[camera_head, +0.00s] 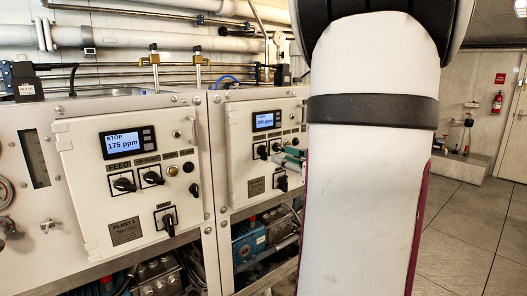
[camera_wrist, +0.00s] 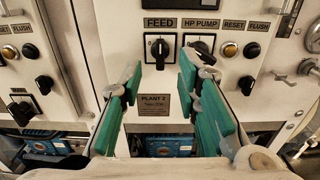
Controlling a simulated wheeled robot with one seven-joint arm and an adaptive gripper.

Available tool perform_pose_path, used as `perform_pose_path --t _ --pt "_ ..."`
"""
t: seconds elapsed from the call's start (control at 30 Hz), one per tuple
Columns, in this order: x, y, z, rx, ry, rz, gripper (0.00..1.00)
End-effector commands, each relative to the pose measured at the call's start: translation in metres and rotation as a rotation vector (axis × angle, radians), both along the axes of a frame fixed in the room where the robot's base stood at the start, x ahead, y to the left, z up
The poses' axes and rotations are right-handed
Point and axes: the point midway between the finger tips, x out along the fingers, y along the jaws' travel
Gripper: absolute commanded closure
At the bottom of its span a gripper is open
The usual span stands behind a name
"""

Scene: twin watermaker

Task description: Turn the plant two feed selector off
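The plant two feed selector (camera_wrist: 159,50) is a black rotary knob on a square plate under the FEED label in the wrist view. Its handle stands roughly upright. The same selector (camera_head: 262,152) shows small in the head view, on the panel with the right-hand display. My gripper (camera_wrist: 161,70) has green fingers, spread wide with nothing between them. The fingertips are on either side of the selector and slightly below it, apparently clear of it. In the head view, my gripper (camera_head: 290,158) is mostly hidden behind my arm.
The HP PUMP selector (camera_wrist: 201,46) sits close to my right finger. A PLANT 2 nameplate (camera_wrist: 154,106) is below the feed selector. RESET and FLUSH controls lie farther right. The PLANT 1 panel (camera_head: 128,185), with a STOP 175 ppm display, is at left. Open floor (camera_head: 470,230) lies at right.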

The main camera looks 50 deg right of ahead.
Motion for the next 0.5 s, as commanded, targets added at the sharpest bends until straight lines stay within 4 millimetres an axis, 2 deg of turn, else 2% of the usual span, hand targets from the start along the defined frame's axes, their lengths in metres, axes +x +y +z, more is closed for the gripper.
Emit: perform_pose_path --t 0.1,0.23,0.5 --pt "0.024 -0.004 0.0 0.0 0.001 0.005 0.7" --pt "0.046 -0.01 0.0 0.0 0.001 0.005 0.7" --pt "0.07 -0.016 0.0 0.0 0.001 0.001 0.7"
